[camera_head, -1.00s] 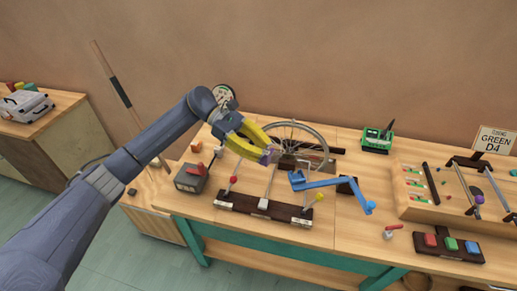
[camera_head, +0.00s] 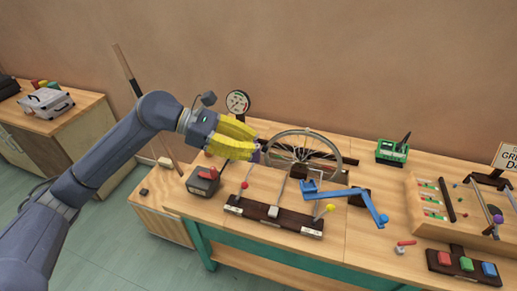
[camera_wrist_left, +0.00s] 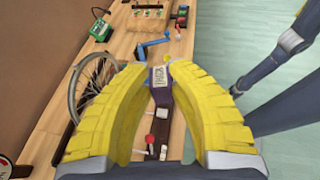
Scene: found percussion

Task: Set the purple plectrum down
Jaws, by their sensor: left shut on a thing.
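The purple plectrum (camera_wrist_left: 160,77) is between the fingertips of my left gripper (camera_wrist_left: 160,78), with a pale printed label facing the left wrist camera. My left gripper (camera_head: 256,148) is shut on it in the head view, where only a small purple part (camera_head: 257,156) shows past the yellow fingers. They are held above the bench (camera_head: 345,225), in front of the spoked wheel (camera_head: 304,150).
Below the gripper are a dark bar with upright rods (camera_head: 275,220) and a grey box with a red top (camera_head: 203,181). A blue crank (camera_head: 345,192) is to the right. A green box (camera_head: 392,151) stands farther back.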

